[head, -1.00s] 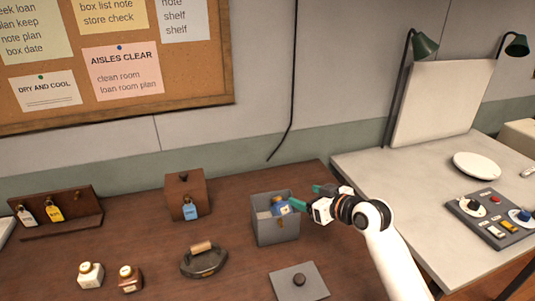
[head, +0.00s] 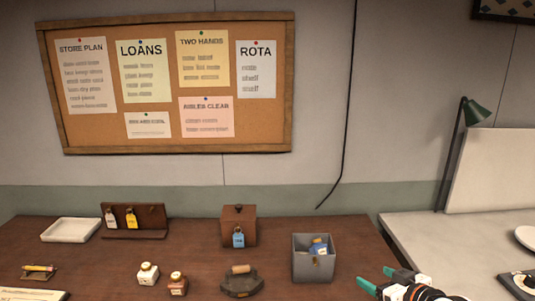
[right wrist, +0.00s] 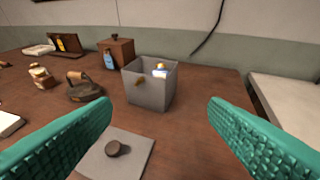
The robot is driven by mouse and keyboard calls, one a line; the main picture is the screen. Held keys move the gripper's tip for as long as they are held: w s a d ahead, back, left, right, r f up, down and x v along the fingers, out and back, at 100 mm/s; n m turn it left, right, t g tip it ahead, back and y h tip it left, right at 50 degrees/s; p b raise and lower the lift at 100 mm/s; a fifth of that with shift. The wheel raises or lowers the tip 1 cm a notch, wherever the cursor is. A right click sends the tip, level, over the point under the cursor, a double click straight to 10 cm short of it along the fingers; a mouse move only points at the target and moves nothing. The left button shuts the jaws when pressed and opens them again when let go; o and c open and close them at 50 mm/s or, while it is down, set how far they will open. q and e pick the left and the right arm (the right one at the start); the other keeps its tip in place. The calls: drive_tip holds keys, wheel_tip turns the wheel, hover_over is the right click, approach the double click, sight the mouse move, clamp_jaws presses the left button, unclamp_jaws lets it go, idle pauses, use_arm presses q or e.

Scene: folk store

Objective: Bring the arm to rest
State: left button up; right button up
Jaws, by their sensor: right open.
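My right gripper (head: 376,279) is at the lower right of the head view, in front of and to the right of the grey open box (head: 312,268). Its teal fingers stand wide apart and empty in the right wrist view (right wrist: 160,135). The grey box also shows in the right wrist view (right wrist: 150,92), beyond the fingers and apart from them. My left gripper is not in view.
A grey lid with a dark knob (right wrist: 115,152) lies on the table before the box. A flat iron (head: 241,283), a brown box (head: 239,226), two small bottles (head: 148,273), a tag rack (head: 134,221) and a white tray (head: 70,230) stand leftward. A white table (head: 450,235) adjoins at right.

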drive_tip(key=s+a+f+m+g+h, duration=0.1)
drive_tip(key=s+a+f+g, duration=0.3)
drive_tip(key=s, duration=0.7)
drive_tip(key=s+f+g+h, duration=0.2)
drive_tip(key=s+f, duration=0.5)
drive_tip(key=s, duration=0.4)
drive_tip(key=s+a+f+m+g+h, duration=0.1)
drive_tip(key=s+a+f+g, duration=0.3)
drive_tip(key=s, duration=0.7)
wheel_tip(320, 180, down, 25)
drive_tip(key=d, duration=0.2)
drive_tip(key=s+d+f+g, duration=0.1)
drive_tip(key=s+d+f, duration=0.2)
drive_tip(key=s+f, duration=1.4)
drive_tip(key=shift+s+f+g+h, duration=0.15)
drive_tip(key=shift+f+g+h, duration=0.15)
drive_tip(key=shift+f, duration=0.15)
